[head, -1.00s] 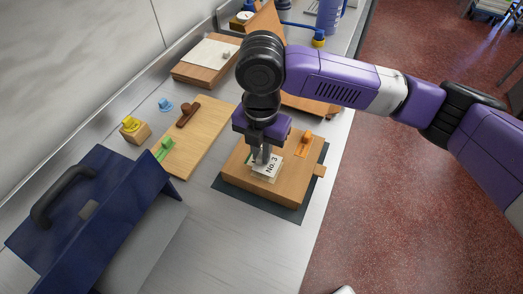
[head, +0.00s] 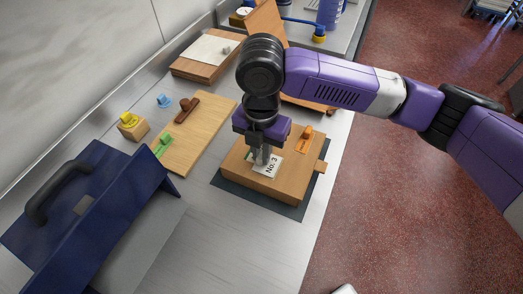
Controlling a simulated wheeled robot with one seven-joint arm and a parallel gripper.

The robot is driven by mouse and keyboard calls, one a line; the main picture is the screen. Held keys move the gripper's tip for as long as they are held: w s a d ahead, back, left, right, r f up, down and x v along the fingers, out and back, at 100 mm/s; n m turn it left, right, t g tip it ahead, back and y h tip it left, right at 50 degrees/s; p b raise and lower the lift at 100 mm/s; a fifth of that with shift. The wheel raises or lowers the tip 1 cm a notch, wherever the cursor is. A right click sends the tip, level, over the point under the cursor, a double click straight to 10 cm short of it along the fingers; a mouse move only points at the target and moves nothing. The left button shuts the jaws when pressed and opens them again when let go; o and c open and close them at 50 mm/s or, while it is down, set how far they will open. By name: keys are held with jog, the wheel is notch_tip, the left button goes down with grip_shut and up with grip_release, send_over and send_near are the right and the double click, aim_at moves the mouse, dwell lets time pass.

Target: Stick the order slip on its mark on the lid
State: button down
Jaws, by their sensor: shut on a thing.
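The order slip (head: 270,169), a white card reading "No. 3", is at the top of the wooden lid (head: 290,186). My gripper (head: 261,160) points down over the lid and is shut on the slip's far left part. The slip looks flat on or very close to the lid; I cannot tell if it touches all over. A bit of green edge shows beside the slip at its left; the mark itself is mostly hidden by slip and fingers. An orange knobbed piece (head: 305,142) sits on the lid's far right part.
The lid's box stands on a dark mat (head: 284,207). To the left are a wooden board (head: 206,125) with a brown-handled tool (head: 187,109), a yellow-topped block (head: 131,124) and a dark blue toolbox (head: 95,205). The bench front is clear.

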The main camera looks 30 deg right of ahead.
jog(key=shift+f, duration=0.15)
jog(key=c, duration=1.4)
grip_release()
jog(key=shift+o, duration=0.2)
jog(key=shift+r+p, duration=3.2)
jog(key=shift+r, duration=0.9)
